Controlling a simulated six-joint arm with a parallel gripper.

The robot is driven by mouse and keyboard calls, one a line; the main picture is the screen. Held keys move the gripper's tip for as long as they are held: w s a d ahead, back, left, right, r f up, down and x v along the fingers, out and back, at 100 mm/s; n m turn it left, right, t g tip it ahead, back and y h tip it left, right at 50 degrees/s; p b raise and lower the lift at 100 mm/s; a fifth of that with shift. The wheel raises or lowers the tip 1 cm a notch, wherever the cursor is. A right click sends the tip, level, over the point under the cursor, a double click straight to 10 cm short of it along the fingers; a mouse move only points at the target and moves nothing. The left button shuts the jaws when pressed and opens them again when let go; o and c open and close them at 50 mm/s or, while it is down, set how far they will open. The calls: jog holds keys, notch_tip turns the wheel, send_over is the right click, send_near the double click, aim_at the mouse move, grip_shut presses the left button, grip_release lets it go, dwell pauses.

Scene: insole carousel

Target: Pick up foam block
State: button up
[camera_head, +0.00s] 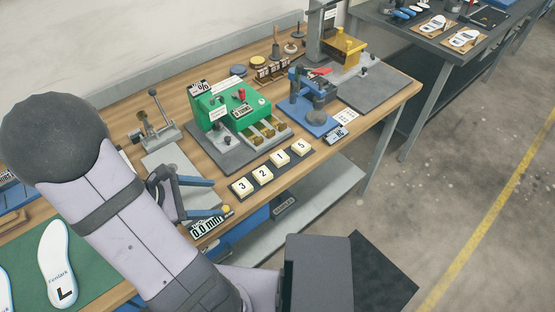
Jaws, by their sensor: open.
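I cannot pick out a foam block for certain. Several small cream blocks with black digits, such as the block marked 3 (242,186) and the block marked 5 (301,148), sit in a row on dark bases along the bench's front edge. My gripper (213,197) has blue fingers, spread apart, with nothing visible between them. It is left of the block marked 3 and apart from it. My arm hides part of the bench behind and below the gripper.
A green machine (230,107) stands behind the row, with a blue press (306,113) to its right. A lever tool (154,122) stands behind my gripper. A white insole (58,262) lies on a green mat (95,268). Floor lies beyond the wooden bench's front edge.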

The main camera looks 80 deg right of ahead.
aim_at(280, 156)
jog(key=s+d+n+g+h, duration=0.1)
jog(key=s+d, duration=0.2)
jog(key=d, duration=0.1)
jog(key=s+d+n+g+h, duration=0.1)
jog(key=s+d, duration=0.3)
jog(key=d, duration=0.1)
jog(key=s+d+f+n+g+h+b, duration=0.1)
jog(key=s+d+n, duration=0.1)
jog(key=s+d, duration=0.2)
jog(key=shift+d, duration=0.2)
jog(key=shift+s+d+f+p, duration=0.15)
jog(key=shift+s+d+p, duration=0.15)
jog(key=shift+s+d, duration=0.15)
jog(key=shift+w+f+p+x, duration=0.15)
jog(key=shift+p+x, duration=0.35)
jog(key=shift+x, duration=0.95)
jog(key=shift+w+f+p+x, duration=0.1)
jog(key=shift+p+x, duration=0.4)
jog(key=shift+x, duration=1)
jog(key=shift+c, duration=0.3)
jog(key=c, duration=1.1)
jog(key=shift+o, duration=0.2)
jog(key=shift+d+r, duration=0.1)
jog(key=shift+r, duration=0.15)
notch_tip(280, 156, up, 10)
jog(key=b, duration=0.1)
jog(key=shift+f, duration=0.2)
